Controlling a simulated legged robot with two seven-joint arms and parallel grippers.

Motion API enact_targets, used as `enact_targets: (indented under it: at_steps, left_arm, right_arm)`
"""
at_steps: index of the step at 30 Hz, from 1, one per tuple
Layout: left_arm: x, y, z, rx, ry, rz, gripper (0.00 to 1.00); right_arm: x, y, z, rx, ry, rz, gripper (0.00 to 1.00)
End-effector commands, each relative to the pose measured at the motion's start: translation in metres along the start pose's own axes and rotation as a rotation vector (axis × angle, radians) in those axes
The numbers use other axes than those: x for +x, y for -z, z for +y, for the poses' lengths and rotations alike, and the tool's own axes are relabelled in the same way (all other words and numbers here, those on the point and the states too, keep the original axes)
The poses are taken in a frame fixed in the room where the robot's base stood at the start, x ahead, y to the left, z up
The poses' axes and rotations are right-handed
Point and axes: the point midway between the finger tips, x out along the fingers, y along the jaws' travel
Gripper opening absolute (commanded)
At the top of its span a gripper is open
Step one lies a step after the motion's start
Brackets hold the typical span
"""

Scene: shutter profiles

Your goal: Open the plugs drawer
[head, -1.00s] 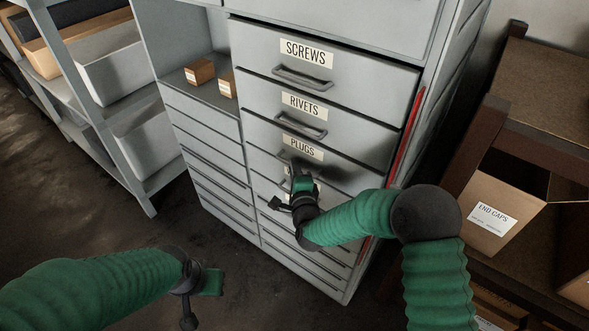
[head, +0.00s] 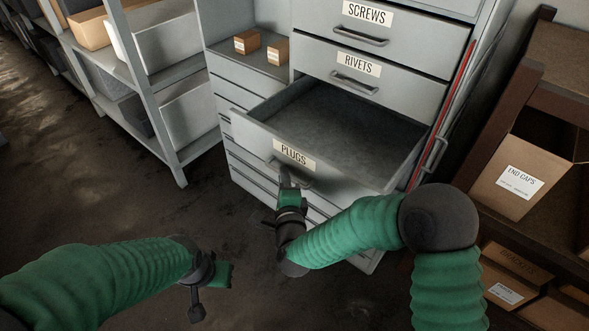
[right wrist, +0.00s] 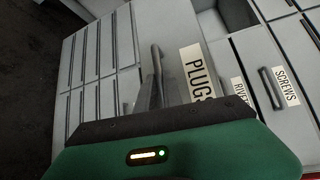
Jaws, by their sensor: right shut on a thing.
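The plugs drawer (head: 330,150) is pulled well out of the grey cabinet, and its inside looks empty. Its front carries a PLUGS label (head: 294,152), which also shows in the right wrist view (right wrist: 197,75). My right gripper (head: 289,182) is at the drawer front just below the label, shut on the drawer handle (right wrist: 156,72). The gripper hides part of the handle in the head view. My left gripper (head: 213,274) hangs over the floor at the lower left, away from the cabinet; its finger opening is not clear.
The screws drawer (head: 355,38) and rivets drawer (head: 345,80) above are shut. An END CAPS box (head: 518,178) stands on a brown rack at right. Dark floor (head: 225,222) is free in front.

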Motion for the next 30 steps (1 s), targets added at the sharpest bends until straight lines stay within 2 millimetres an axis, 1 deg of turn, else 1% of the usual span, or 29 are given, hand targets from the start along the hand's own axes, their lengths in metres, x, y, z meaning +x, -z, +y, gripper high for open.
enact_targets:
  at_steps: [1,6,10,15,26,27,30]
  left_arm:
    - [0.003,-0.001,0.000,0.001,0.000,0.000,0.00]
    - [0.007,-0.001,0.000,0.001,0.000,0.001,0.00]
    - [0.009,-0.002,0.000,0.001,0.000,0.000,0.00]
    - [0.009,-0.002,0.000,0.000,0.000,0.000,0.00]
    - [0.009,-0.002,0.000,0.001,0.000,0.000,0.00]
    - [0.009,-0.002,0.000,0.001,0.000,0.000,0.00]
    - [0.009,-0.002,0.000,0.000,0.000,0.000,0.00]
  right_arm:
    - [-0.010,-0.008,0.010,-0.004,-0.014,0.000,0.00]
    - [-0.035,-0.035,0.017,-0.007,-0.014,0.003,0.00]
    - [-0.046,-0.048,0.021,-0.010,-0.014,0.004,0.00]
    - [-0.053,-0.055,0.022,-0.009,-0.015,0.006,0.00]
    - [-0.054,-0.056,0.022,-0.008,-0.015,0.007,0.00]
    - [-0.054,-0.056,0.022,-0.008,-0.015,0.007,0.15]
    - [-0.053,-0.056,0.021,-0.008,-0.012,0.007,0.28]
